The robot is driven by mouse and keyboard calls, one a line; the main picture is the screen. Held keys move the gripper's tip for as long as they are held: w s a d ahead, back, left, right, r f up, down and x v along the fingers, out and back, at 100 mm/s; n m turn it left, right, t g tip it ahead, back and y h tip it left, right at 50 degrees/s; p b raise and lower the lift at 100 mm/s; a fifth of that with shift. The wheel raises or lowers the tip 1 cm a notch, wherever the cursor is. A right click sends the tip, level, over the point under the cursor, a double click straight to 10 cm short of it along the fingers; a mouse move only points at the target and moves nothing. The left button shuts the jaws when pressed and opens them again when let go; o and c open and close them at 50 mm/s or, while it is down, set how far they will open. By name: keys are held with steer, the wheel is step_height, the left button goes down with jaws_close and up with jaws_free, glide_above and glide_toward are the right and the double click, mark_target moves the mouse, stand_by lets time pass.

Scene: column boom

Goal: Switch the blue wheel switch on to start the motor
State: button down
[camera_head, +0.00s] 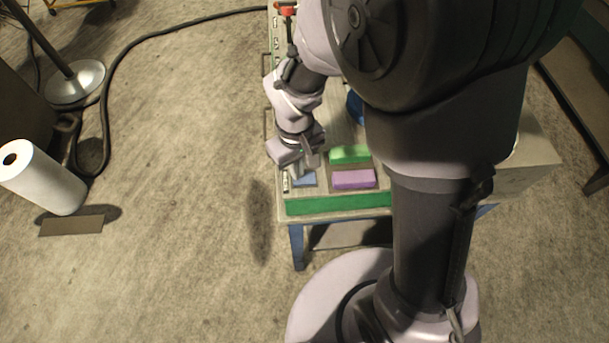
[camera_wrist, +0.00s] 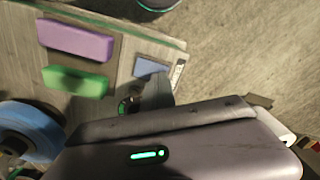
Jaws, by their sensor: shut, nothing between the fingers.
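My gripper (camera_head: 312,160) is shut and empty, low over the near left corner of the workbench. Its dark fingers (camera_wrist: 156,90) also show in the wrist view, beside a flat blue pad (camera_wrist: 150,68) on the bench. That pad shows in the head view (camera_head: 304,179) just below the fingertips; I cannot tell whether they touch it. A round blue thing (camera_wrist: 30,128) is cut off at the left of the wrist view, and in the head view (camera_head: 355,107) my arm hides most of it. I cannot tell for sure which blue thing is the wheel switch, or its setting. No motor can be made out.
A green block (camera_head: 350,154) and a purple block (camera_head: 354,179) lie on the workbench (camera_head: 283,208) right of my gripper. A red-topped tool (camera_head: 286,9) is at the far end. A white roll (camera_head: 45,180) and a black cable (camera_head: 117,53) lie on the floor left, which is otherwise mostly open.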

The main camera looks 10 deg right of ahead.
mark_target(310, 182)
steer(key=shift+f+b, duration=0.6)
steer(key=shift+f, duration=0.1)
stand_by(0.3)
step_height(310, 182, up, 7)
steer(key=p, duration=0.5)
steer(key=shift+p, duration=0.4)
steer(key=shift+r, duration=0.1)
steer(key=s+d+r+m+t+y+b, duration=0.1)
steer(key=s+d+r+m+t+b, duration=0.2)
steer(key=s+m+b, duration=0.2)
steer(key=s+d+r+m+t+y+b, duration=0.1)
steer(key=s+d+r+m+t+b, duration=0.1)
steer(key=s+m+b, duration=0.3)
steer(key=s+d+b, duration=0.1)
steer(key=b, duration=0.3)
steer(key=shift+s+d+r+t, duration=0.15)
steer(key=shift+d+r+t, duration=0.2)
steer(key=shift+r+t, duration=0.05)
